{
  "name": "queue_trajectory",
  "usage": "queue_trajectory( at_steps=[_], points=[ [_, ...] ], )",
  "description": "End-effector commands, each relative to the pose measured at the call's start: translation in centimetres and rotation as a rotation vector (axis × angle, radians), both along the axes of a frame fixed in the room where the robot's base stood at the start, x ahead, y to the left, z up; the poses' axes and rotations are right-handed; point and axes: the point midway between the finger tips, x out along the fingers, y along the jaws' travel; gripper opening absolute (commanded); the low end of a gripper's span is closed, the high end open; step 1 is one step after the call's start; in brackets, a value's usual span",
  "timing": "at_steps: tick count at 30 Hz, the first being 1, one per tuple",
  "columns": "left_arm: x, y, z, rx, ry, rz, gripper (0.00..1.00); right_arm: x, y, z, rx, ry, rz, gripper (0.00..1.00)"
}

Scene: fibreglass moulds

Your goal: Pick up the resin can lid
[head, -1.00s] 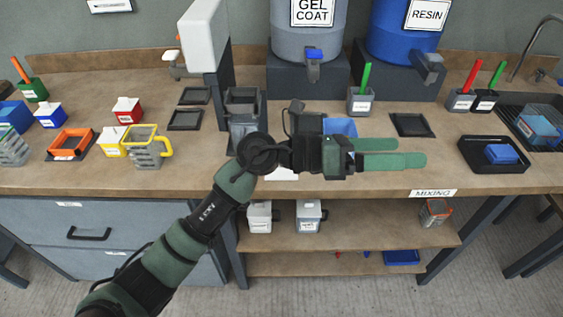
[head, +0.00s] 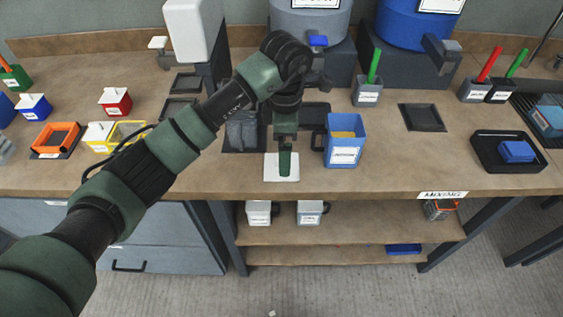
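A flat white square piece (head: 272,172), which looks like the resin can lid, lies on the bench near its front edge. My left gripper (head: 285,172) points down over it, with its green fingers overlapping the piece in the head view. The fingers are seen edge-on, so I cannot tell whether they are open, or whether they touch the piece. A blue open can (head: 345,153) with a label, a dark handle and amber contents stands upright just right of the gripper. My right gripper is not in view.
A grey container (head: 241,135) stands left of my gripper, partly behind my arm. A black tray (head: 488,160) with a blue block (head: 516,151) sits at the right. Bench space between the blue can and this tray is clear. Blue and grey drums stand at the back.

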Motion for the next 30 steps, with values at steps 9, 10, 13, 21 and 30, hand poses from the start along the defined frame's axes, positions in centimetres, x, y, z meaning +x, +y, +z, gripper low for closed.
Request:
queue_trajectory(
  at_steps=[9, 10, 13, 21, 30],
  points=[
    [-0.5, 0.7, -4.0, -0.003, 0.004, 0.001, 1.00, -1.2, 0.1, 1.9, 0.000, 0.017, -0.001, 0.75],
    [-0.5, 0.7, -4.3, -0.003, 0.003, 0.000, 1.00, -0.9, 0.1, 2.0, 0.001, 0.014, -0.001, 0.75],
    [-0.5, 0.7, -4.8, -0.003, 0.000, 0.000, 1.00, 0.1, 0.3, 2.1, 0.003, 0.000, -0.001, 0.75],
    [-0.5, 0.7, -4.9, -0.003, 0.000, 0.000, 0.78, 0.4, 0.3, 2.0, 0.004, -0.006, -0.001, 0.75],
    [-0.4, 0.7, -4.8, -0.003, 0.000, 0.000, 0.41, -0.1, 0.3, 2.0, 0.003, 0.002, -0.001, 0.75]
  ],
)
